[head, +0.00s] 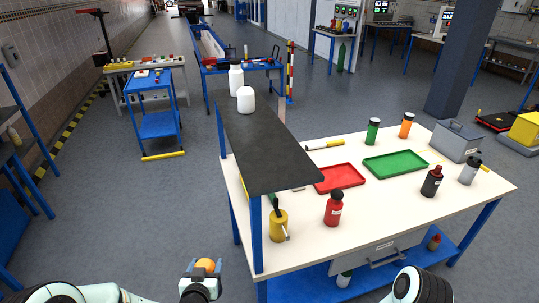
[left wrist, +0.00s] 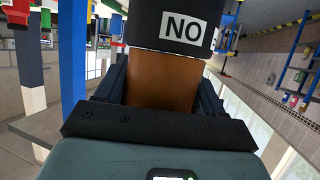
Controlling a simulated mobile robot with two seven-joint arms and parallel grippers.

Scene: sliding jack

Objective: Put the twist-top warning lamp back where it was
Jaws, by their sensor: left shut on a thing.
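My left gripper (head: 204,267) is low in the head view, left of the workbench and apart from it. It is shut on an orange thing (head: 205,264), which looks like the warning lamp. In the left wrist view my left gripper's fingers (left wrist: 160,85) sit on both sides of its orange part (left wrist: 162,80). A black part with a white label reading "NO" (left wrist: 175,27) lies beyond the fingers. The lamp's former place cannot be told from these frames. My right gripper is out of view; only part of that arm shows at the bottom right.
The white workbench (head: 300,254) has a raised dark shelf (head: 262,150) with two white containers at its far end. On the bench stand a yellow can (head: 279,225), a red bottle (head: 334,209), a red tray (head: 340,188), a green tray (head: 395,173) and several bottles.

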